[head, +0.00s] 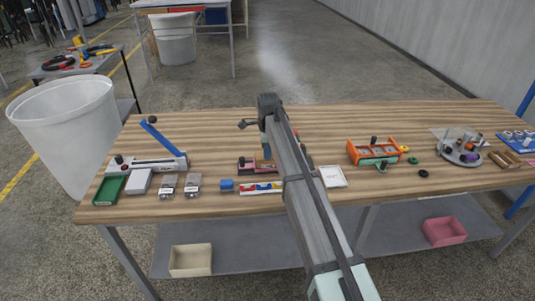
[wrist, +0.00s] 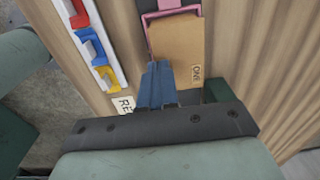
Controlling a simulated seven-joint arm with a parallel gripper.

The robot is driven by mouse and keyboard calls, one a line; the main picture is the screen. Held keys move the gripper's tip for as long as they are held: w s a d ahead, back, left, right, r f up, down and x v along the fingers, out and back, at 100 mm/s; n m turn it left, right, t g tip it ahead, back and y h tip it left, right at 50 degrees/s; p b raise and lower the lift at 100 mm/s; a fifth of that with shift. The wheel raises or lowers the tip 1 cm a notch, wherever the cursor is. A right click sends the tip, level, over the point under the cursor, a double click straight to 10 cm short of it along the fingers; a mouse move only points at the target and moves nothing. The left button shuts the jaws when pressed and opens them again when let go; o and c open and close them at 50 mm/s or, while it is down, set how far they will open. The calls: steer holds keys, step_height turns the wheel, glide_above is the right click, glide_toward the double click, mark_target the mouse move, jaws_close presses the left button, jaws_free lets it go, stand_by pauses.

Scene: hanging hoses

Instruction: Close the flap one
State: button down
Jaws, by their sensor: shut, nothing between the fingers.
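The flap marked ONE is a brown panel (wrist: 180,42) in the wrist view, with a pink frame (wrist: 172,10) at its far end. I cannot tell from this angle how far it stands open. My gripper (wrist: 158,68) has its blue fingers shut together, with nothing between them. The fingertips overlap the flap's lower left part in the picture; whether they touch it is unclear. In the head view the pink-framed unit (head: 245,165) is partly hidden behind my arm, and my fingertips are hidden too.
A white rack with red, blue and yellow clips (wrist: 92,42) lies left of the flap. A small lettered label (wrist: 124,104) is near the fingers. On the wooden table (head: 225,130), a blue-lever device (head: 150,160) stands left and an orange unit (head: 373,151) right.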

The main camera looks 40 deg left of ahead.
step_height(320, 180, up, 14)
steer(key=s+d+f+n+g+h, duration=0.1)
steer(key=s+d+f+n, duration=0.15)
steer(key=d+f, duration=1.3)
steer(key=s+d+f+n+g+h, duration=0.1)
steer(key=s+d+f, duration=0.3)
steer(key=d+f, duration=1.15)
steer(key=s+d+f+n+g+h, duration=0.1)
steer(key=s+d+f, duration=0.2)
steer(key=d+f, duration=1.2)
steer(key=s+d+f+n+g, duration=0.1)
steer(key=s+d+f, duration=0.45)
steer(key=d, duration=0.35)
steer(key=s+d+f+n+g, duration=0.1)
steer(key=s+d+f+n, duration=0.1)
steer(key=s+d+f, duration=0.35)
steer(key=s+d+f+g+y, duration=0.1)
steer(key=s+d, duration=0.4)
steer(key=s, duration=0.3)
steer(key=s+d+f+n+g+y, duration=0.1)
steer(key=s+d, duration=0.3)
steer(key=s, duration=0.4)
steer(key=shift+d+f+y, duration=0.35)
steer(key=shift+f+y, duration=0.05)
steer(key=shift+f, duration=0.25)
